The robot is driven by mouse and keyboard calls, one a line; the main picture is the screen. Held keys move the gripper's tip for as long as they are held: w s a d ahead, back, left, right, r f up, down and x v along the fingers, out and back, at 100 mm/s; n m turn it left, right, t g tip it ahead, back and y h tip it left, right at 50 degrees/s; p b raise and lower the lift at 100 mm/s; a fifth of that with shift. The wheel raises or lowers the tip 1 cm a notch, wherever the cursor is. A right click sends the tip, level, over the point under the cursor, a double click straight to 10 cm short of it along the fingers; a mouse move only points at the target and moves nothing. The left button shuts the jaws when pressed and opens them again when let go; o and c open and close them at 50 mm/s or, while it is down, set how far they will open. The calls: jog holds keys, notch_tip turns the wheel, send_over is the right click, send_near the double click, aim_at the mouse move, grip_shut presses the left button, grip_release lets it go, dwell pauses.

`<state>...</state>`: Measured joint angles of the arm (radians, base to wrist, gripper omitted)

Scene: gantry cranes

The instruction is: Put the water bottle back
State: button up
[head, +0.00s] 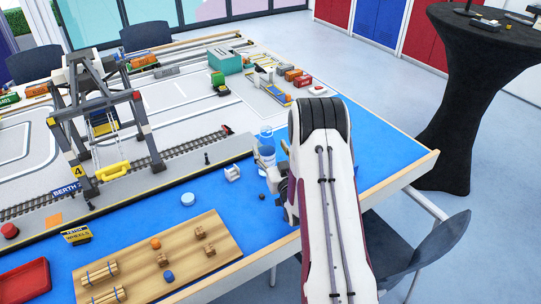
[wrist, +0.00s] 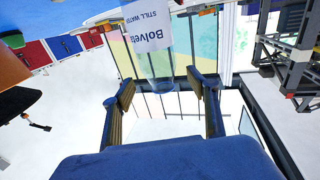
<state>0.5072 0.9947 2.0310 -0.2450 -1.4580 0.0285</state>
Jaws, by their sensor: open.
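The water bottle (head: 266,151), clear blue with a white label, shows on the blue mat in the head view, just beyond my gripper and partly hidden by it. My gripper (wrist: 165,92) is open, with one finger on each side of that gap. I cannot tell whether the fingers touch the bottle.
A white holder (head: 232,173) and a round white-blue disc (head: 187,199) lie left of the bottle. A wooden board (head: 130,268) with small pieces is at the front. A gantry crane (head: 98,120) stands over the track at left. The blue mat to the right is clear.

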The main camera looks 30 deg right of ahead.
aim_at(266, 134)
jog(key=shift+r, duration=1.6)
jog(key=shift+r, duration=0.1)
jog(key=shift+w+a+r, duration=0.2)
jog(key=shift+a+r, duration=0.1)
jog(key=shift+r, duration=0.2)
jog(key=s+a+r+n+g+y, duration=0.1)
jog(key=s+a+r+g, duration=0.2)
jog(key=s+a+r, duration=0.3)
jog(key=s+a+r+g+y, duration=0.1)
jog(key=s+a+r+g, duration=0.2)
jog(key=a+r, duration=0.55)
jog(key=s+a+g+y, duration=0.1)
jog(key=s+a, duration=0.3)
jog(key=s, duration=0.6)
jog(key=s+a+r+n+g, duration=0.1)
jog(key=s+a+g, duration=0.2)
jog(key=s, duration=0.8)
jog(key=s+a+n+g+y, duration=0.1)
jog(key=s+a, duration=0.4)
jog(key=s, duration=0.6)
jog(key=shift+a+r+g+y, duration=0.25)
jog(key=shift+a+g+y, duration=0.05)
jog(key=shift+g, duration=0.1)
